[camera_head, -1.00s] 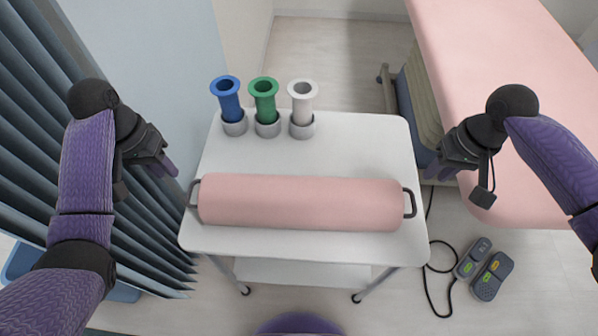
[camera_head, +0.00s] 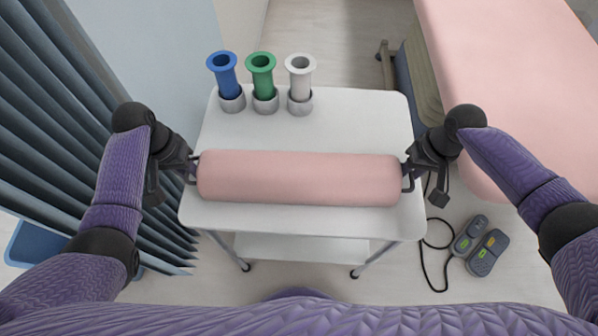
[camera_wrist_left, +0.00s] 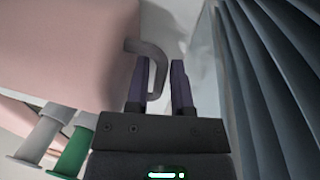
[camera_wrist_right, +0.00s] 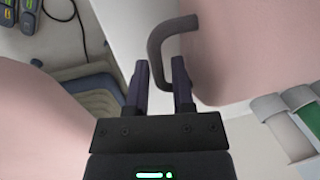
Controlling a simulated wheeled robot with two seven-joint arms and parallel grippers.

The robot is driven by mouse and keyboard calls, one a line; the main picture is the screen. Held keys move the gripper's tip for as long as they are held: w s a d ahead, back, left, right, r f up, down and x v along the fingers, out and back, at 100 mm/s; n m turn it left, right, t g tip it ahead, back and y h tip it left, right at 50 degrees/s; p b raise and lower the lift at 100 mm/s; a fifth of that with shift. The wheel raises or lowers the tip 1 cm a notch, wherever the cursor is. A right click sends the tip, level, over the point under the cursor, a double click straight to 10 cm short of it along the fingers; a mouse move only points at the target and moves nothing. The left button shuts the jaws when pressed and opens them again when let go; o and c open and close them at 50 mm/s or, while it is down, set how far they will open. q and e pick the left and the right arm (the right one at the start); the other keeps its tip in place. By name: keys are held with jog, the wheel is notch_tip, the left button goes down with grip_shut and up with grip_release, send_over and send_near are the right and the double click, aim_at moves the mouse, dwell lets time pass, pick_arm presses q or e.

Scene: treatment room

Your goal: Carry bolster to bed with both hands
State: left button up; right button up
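The pink bolster (camera_head: 298,178) lies lengthwise on the white trolley's top (camera_head: 345,125), with a dark loop handle at each end. My left gripper (camera_head: 190,168) is at the left handle; in the left wrist view its fingers (camera_wrist_left: 158,85) are apart, with the handle (camera_wrist_left: 157,62) between them. My right gripper (camera_head: 410,165) is at the right handle; in the right wrist view its fingers (camera_wrist_right: 160,85) are apart, with the handle (camera_wrist_right: 157,48) reaching between them. Whether any finger touches a handle I cannot tell. The pink-topped bed (camera_head: 510,85) stands to the right of the trolley.
Blue (camera_head: 226,78), green (camera_head: 263,78) and white (camera_head: 300,80) spools stand in grey cups at the trolley's back. A pleated blue-grey curtain (camera_head: 70,130) is close on the left. A foot pedal (camera_head: 487,252) with a cable lies on the floor at the right.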

pick_arm(q)
jog(key=shift+f, duration=0.15)
pick_arm(e)
jog(key=shift+f, duration=0.15)
pick_arm(q)
grip_shut()
pick_arm(e)
grip_shut()
pick_arm(q)
jog(key=shift+a, duration=0.1)
pick_arm(e)
jog(key=shift+d, duration=0.1)
dwell(0.8)
